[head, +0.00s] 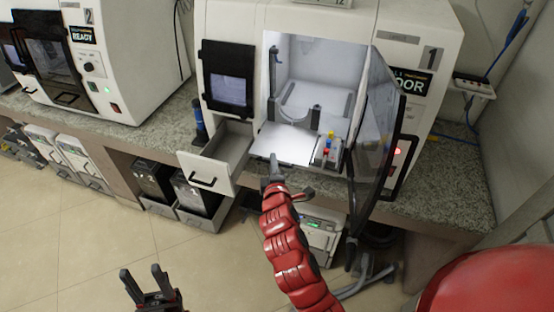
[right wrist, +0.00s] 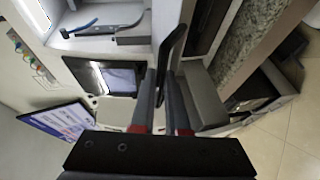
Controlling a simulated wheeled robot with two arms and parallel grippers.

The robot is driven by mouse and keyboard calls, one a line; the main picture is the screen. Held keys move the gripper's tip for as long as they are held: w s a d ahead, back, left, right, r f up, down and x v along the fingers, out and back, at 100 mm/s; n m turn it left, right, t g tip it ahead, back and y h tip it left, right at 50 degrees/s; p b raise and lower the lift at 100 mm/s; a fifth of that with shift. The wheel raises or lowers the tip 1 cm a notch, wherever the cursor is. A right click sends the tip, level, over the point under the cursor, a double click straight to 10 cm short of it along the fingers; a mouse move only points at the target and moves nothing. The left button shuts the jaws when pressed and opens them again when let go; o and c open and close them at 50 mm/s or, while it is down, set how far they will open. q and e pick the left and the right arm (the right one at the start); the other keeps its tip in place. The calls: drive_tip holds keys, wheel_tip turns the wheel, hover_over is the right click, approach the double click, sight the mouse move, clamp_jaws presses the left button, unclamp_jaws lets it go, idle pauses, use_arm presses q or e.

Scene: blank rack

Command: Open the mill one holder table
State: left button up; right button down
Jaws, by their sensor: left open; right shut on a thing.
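Mill one (head: 420,60) is the white machine marked 1. Its dark glass door (head: 378,120) stands open to the right. A flat white plate (head: 283,146), which looks like the holder table, lies at the front of the lit chamber. My right gripper (head: 274,163) is in front of the plate's edge. In the right wrist view its fingers (right wrist: 163,118) are shut around a dark bar (right wrist: 172,48). I cannot tell which part the bar belongs to. My left gripper (head: 144,277) is open and empty, low over the floor.
A grey drawer (head: 226,148) with a black handle is pulled out left of my right gripper. A small block with coloured pieces (head: 328,150) stands right of the plate. Mill two (head: 112,85) is at the left. The floor (head: 90,235) at left is clear.

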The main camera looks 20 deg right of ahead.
drive_tip(key=shift+s+a, duration=0.25)
drive_tip(key=shift+s, duration=0.1)
drive_tip(key=c, duration=0.9)
unclamp_jaws()
